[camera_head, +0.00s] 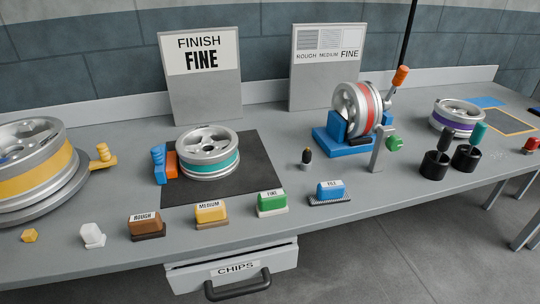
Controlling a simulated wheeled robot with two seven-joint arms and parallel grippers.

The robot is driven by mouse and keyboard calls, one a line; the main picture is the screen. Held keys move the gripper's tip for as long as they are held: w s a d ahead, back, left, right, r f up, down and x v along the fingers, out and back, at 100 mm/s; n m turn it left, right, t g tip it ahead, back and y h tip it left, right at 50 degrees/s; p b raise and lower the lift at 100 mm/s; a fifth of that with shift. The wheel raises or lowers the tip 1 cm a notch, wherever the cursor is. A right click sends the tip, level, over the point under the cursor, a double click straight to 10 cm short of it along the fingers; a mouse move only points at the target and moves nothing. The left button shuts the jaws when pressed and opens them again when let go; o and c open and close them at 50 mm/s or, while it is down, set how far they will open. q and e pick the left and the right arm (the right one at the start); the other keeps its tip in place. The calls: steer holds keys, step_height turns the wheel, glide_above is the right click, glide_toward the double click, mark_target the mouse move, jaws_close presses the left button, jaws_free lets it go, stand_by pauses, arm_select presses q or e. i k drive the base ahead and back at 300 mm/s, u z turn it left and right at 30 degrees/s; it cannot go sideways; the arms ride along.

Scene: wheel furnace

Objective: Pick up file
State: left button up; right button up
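The file (330,191) is a small blue block with a white "FILE" label and a dark toothed base. It sits upright on the grey bench near the front edge, right of the middle. Nothing touches it. Neither of my grippers shows in the head view.
Green "FINE" (272,204), yellow "MEDIUM" (211,213) and brown "ROUGH" (146,226) blocks stand left of the file. Behind it are a small dark-tipped piece (306,159) and a grey post (378,151) by the red-banded wheel (346,104). Black cups (434,165) stand right. A "CHIPS" drawer (230,269) juts out below.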

mark_target(329, 192)
steer(key=u, duration=3.55)
steer(key=k, duration=1.8)
steer(key=z, duration=1.95)
